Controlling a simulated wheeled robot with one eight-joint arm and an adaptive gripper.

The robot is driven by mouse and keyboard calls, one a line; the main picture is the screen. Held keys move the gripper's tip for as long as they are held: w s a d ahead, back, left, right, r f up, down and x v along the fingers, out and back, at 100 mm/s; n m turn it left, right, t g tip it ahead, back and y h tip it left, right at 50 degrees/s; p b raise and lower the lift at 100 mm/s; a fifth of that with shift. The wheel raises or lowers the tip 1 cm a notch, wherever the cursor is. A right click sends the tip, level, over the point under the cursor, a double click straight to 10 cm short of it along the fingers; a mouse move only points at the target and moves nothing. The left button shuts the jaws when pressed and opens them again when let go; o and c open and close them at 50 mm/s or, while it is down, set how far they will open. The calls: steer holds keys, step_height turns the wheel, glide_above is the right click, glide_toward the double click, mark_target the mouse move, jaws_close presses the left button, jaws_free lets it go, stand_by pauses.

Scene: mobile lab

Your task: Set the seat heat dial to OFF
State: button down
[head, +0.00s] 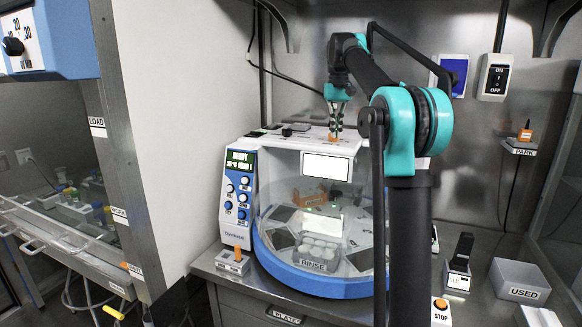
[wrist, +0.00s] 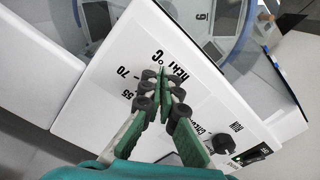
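My gripper (wrist: 163,76) points down at the top panel (wrist: 88,105) of the white bench machine, with its green fingers drawn together at the tips. In the head view, my gripper (head: 336,127) is over the back of the machine's top (head: 318,145), with a small orange patch at its tips. The panel carries the printed words HEAT °C and the numbers 70 and 55 beside the fingers. The seat heat dial itself is not clearly visible; the fingers cover the area beside these marks.
A black knob (wrist: 224,144) stands on the same panel near the RUN label; a black knob also shows in the head view (head: 287,132). The clear-fronted chamber (head: 310,205) is below. A USED box (head: 519,280) and a STOP button (head: 440,305) are at the right.

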steer(key=shift+w+d, duration=0.1)
steer(key=shift+d, duration=0.1)
steer(key=shift+s, duration=0.4)
step_height(320, 180, up, 6)
stand_by(0.5)
steer(key=shift+s, duration=0.1)
